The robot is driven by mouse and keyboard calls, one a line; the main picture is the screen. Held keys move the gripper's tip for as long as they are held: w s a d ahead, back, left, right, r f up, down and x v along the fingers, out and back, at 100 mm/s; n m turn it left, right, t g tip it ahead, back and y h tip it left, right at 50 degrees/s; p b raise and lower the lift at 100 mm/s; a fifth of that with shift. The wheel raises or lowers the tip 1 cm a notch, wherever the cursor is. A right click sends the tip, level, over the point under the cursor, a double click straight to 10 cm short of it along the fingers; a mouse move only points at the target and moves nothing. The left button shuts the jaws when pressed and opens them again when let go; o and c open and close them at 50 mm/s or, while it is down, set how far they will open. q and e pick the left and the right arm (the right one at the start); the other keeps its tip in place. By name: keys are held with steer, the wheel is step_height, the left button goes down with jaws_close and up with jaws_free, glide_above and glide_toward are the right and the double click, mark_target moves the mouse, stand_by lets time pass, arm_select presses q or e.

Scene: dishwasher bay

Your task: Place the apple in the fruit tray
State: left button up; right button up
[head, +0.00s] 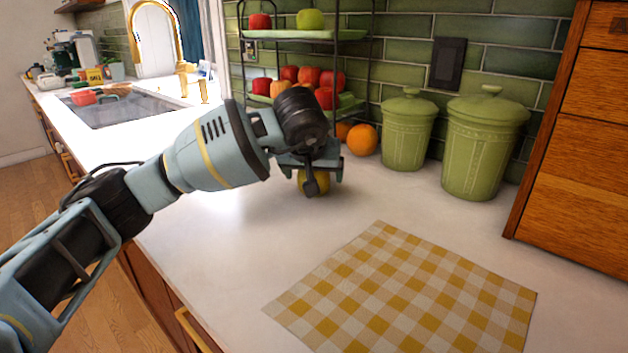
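A yellowish apple-like fruit (322,184) is on or just above the white counter, mostly hidden behind my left gripper (318,182). The gripper points down with its fingers around or in front of the fruit; I cannot tell whether they grip it. The tiered fruit tray (349,102) stands just behind, against the green tile wall. Its upper tier holds a red apple (259,22) and a green apple (310,19). Its middle tier holds several red apples (307,76). My arm hides part of its lower portion. My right gripper is not in view.
An orange (362,139) sits beside the tray's lower part. Two green lidded canisters (407,135) (483,150) stand to the right, near a wooden cabinet (585,150). A yellow checkered cloth (405,295) lies flat in front.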

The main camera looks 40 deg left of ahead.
arm_select(q)
steer(key=shift+x, duration=0.75)
steer(key=shift+c, duration=0.2)
steer(key=c, duration=1.2)
steer(key=shift+r, duration=0.1)
steer(key=shift+r, duration=0.5)
steer(key=r, duration=0.2)
steer(key=shift+s+r, duration=0.25)
steer(key=shift+r, duration=0.05)
steer(key=s+d, duration=0.1)
steer(key=s, duration=0.4)
steer(key=s+d+r, duration=0.1)
steer(key=s, duration=0.4)
steer(key=s+d, duration=0.1)
steer(key=s, duration=0.4)
steer(key=shift+d+r, duration=0.1)
steer(key=shift+r, duration=0.05)
